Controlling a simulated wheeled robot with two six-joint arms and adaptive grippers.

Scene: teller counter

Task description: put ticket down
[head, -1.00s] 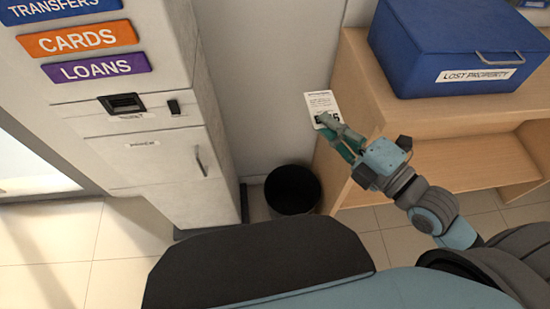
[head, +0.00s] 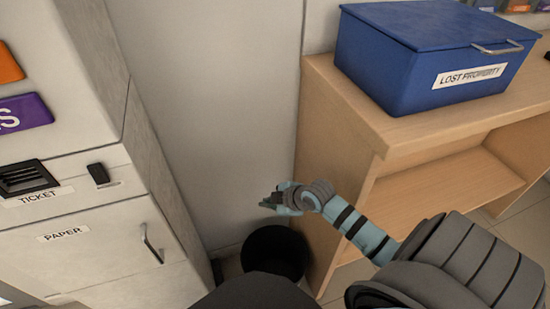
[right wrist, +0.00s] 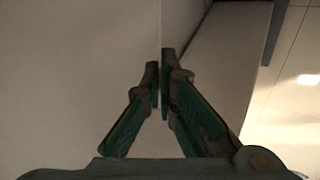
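My right gripper (head: 268,202) is low in front of the pale wall, above and a little left of the black bin, pointing left. In the right wrist view its two fingers (right wrist: 160,75) are drawn close together, with only a thin gap at the tips. I cannot make out the ticket's face in either view now; if it is between the fingertips, it is edge-on. My left gripper is not in view.
A black bin (head: 273,252) stands on the floor between the white ticket machine (head: 95,225) and the wooden counter (head: 335,150). A blue lost property box (head: 400,75) sits on the counter. Bare wall (head: 220,100) lies between machine and counter.

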